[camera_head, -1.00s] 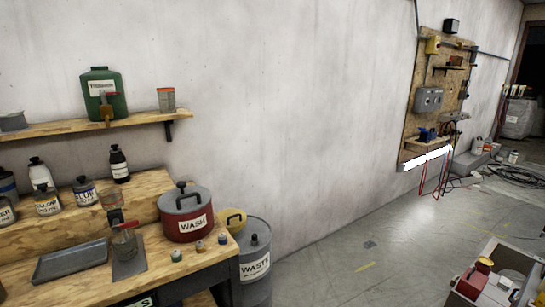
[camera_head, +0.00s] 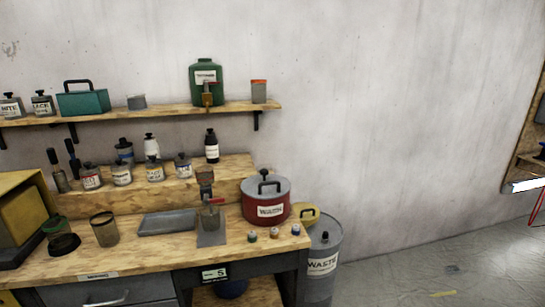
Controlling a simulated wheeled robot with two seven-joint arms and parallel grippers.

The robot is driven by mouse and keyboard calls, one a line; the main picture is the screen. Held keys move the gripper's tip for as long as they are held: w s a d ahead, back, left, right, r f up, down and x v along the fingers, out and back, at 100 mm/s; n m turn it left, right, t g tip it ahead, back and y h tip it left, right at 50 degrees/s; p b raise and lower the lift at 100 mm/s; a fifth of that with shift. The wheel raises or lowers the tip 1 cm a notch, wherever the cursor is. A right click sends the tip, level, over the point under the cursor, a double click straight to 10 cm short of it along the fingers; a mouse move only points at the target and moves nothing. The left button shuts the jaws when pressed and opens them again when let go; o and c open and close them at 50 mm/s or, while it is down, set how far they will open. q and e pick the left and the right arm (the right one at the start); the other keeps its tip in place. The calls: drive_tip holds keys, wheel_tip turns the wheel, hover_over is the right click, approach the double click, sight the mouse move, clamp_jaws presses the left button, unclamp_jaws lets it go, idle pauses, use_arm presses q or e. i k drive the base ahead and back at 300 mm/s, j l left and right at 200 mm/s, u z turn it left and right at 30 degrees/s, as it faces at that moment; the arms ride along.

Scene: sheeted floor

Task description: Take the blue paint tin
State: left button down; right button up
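The blue paint tin (camera_head: 183,166) is a small grey tin with a dark lid and a white label with blue lettering. It stands upright at the right end of a row of similar tins on the raised wooden step of the workbench. Beside it to the left is a tin with a yellowish label (camera_head: 155,168), then further tins, one with a red-marked label (camera_head: 91,178). Neither of my grippers is in view.
A black bottle (camera_head: 212,146) stands right of the tin. A grey tray (camera_head: 167,222), a small dispenser (camera_head: 210,216) and a red WASH pot (camera_head: 266,200) stand on the bench (camera_head: 130,262). A shelf (camera_head: 180,109) runs above.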

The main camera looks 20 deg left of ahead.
sight(184, 170)
drive_tip(key=u, duration=1.45)
